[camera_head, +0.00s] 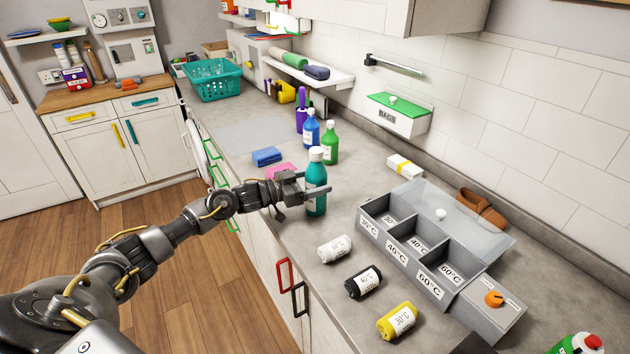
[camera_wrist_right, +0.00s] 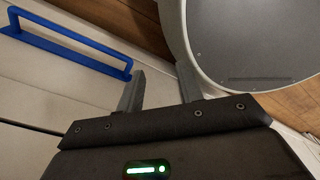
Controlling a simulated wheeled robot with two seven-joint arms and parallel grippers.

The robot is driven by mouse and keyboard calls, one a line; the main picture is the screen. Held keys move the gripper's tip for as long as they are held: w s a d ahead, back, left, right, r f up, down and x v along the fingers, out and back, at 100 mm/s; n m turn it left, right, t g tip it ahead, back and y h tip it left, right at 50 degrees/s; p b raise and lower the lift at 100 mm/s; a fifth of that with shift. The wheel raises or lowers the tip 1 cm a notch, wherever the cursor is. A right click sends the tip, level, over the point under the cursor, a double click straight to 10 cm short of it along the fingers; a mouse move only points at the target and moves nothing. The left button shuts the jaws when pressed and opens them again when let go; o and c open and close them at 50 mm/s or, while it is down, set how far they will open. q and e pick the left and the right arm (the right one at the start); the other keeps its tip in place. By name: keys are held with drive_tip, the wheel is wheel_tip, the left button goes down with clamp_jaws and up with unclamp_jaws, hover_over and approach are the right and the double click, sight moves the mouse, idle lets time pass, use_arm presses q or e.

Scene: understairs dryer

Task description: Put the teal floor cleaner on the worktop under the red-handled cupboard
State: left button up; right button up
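The teal floor cleaner (camera_head: 316,184) is a bottle with a white cap, upright on the grey worktop (camera_head: 345,236). My left gripper (camera_head: 317,191) is at the bottle's middle. One finger crosses in front of it; the other is mostly hidden, so its grip is unclear. A red handle (camera_head: 272,30) shows low on the wall cupboards at the top, beside a green one. Another red handle (camera_head: 284,274) is on a cupboard below the worktop edge. My right gripper (camera_wrist_right: 160,88) shows in the right wrist view, open and empty, fingers apart.
Blue (camera_head: 311,128) and green (camera_head: 330,143) bottles stand close behind the teal one. Blue (camera_head: 267,156) and pink (camera_head: 281,172) sponges lie to its left. White, black and yellow rolls and a grey compartment box (camera_head: 408,247) are nearer. A teal basket (camera_head: 213,80) stands farther back.

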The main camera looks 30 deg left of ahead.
use_arm(q)
drive_tip(key=shift+o, duration=0.2)
drive_tip(key=shift+r, duration=0.2)
drive_tip(key=shift+s+a+f, duration=0.1)
drive_tip(key=shift+s+a, duration=0.1)
drive_tip(key=b+v, duration=0.2)
drive_tip(key=v, duration=0.9)
drive_tip(key=shift+s+b, duration=0.25)
drive_tip(key=shift+b, duration=0.05)
